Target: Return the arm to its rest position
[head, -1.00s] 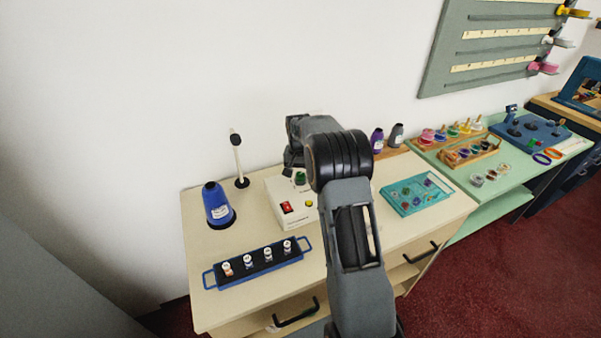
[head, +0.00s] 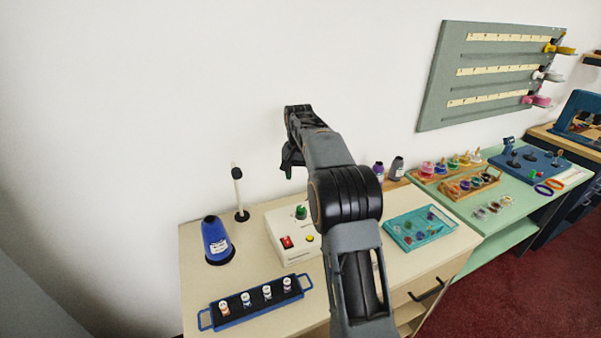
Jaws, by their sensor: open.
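My arm reaches up from the lower right of the head view and is raised over the cream counter. My gripper (head: 291,160) is at its far end, partly hidden by the arm. It is open and hangs in front of the white wall, above and apart from the white box (head: 289,240). A small green patch shows at its lower tip; I cannot tell what it is.
The cream counter (head: 205,282) carries a blue bottle (head: 217,242), a black-and-white stick on a stand (head: 238,192), a blue rack with several small vials (head: 228,321) and a teal tray (head: 392,235). A green table (head: 530,195) stands to the right. The air above the counter's left side is clear.

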